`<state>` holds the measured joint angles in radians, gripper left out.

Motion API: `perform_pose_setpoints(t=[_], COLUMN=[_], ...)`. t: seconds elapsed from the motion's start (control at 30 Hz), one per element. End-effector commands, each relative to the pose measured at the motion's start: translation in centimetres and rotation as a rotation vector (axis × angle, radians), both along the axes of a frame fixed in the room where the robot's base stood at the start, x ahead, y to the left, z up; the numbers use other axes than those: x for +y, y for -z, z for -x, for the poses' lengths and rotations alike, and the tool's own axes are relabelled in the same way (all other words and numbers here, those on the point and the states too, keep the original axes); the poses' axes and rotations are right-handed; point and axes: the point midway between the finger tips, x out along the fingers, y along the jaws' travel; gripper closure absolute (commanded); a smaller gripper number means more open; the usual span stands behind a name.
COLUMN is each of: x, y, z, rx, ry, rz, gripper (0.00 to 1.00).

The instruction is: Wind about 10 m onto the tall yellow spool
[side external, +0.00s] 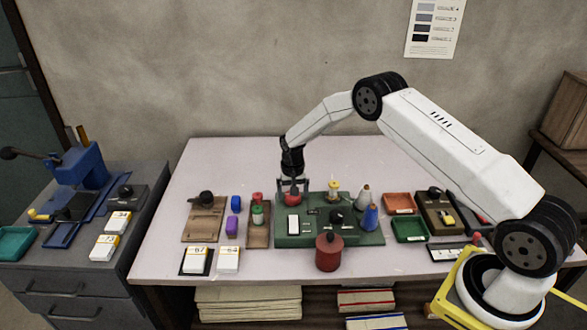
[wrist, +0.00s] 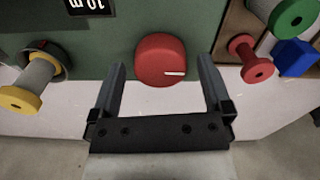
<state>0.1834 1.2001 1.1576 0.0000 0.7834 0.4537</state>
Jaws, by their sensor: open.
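The yellow spool (wrist: 22,96), with yellow flanges and a pale grey barrel, stands upright at the back edge of the green winding board (wrist: 180,20). In the side view the spool (side external: 333,189) is right of my gripper (side external: 292,187). A red round knob (wrist: 165,60) with a white pointer mark sits on the board. In the wrist view my gripper (wrist: 163,75) is open, its fingers on either side of the knob's near part; I cannot tell whether they touch it. A black label (wrist: 90,5) reads "10 m", upside down. The spool's far side is hidden.
A wooden tray holds a red spool (wrist: 250,58) and a green spool (wrist: 293,17), with a blue block (wrist: 297,57) beside it. A white cone (side external: 362,196), a blue cone (side external: 370,218) and a dark red pot (side external: 329,253) stand nearby. The table behind the board is clear.

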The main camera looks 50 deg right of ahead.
Motion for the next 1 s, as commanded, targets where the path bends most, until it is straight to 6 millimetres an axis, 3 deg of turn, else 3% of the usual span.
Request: perform_pose_setpoints(t=[0.5,1.0], x=[0.0,0.0], y=[-5.8,-6.9], z=[0.0,0.0], rx=[-0.001,0.001], ry=[0.0,0.0], rz=[0.001,-0.001], gripper=[0.0,0.0])
